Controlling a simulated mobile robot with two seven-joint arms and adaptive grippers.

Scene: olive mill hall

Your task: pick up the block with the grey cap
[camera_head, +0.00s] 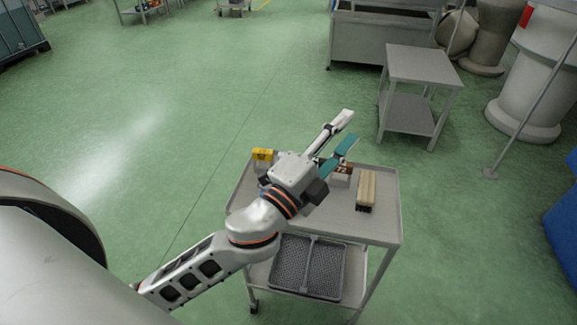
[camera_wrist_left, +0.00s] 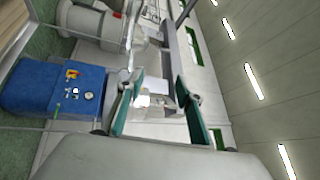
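My left gripper (camera_head: 345,130) is open, its two fingers spread apart above the cart's top, with nothing between them that I can make out. Its teal-lined fingers also show in the left wrist view (camera_wrist_left: 160,88), pointing out across the hall. A brown and pale block (camera_head: 342,171) with a number on it stands on the cart, just below the teal finger and partly hidden by it. A yellow block (camera_head: 263,154) with dark marks is at the cart's far left, partly behind my wrist. I cannot clearly tell a grey cap on either block. My right gripper is not in view.
A wooden brush (camera_head: 366,190) with dark bristles lies right of the brown block. The grey cart (camera_head: 385,232) has a dark mesh crate (camera_head: 290,265) on its lower shelf. A grey table (camera_head: 422,65) stands behind to the right. Green floor is clear at left.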

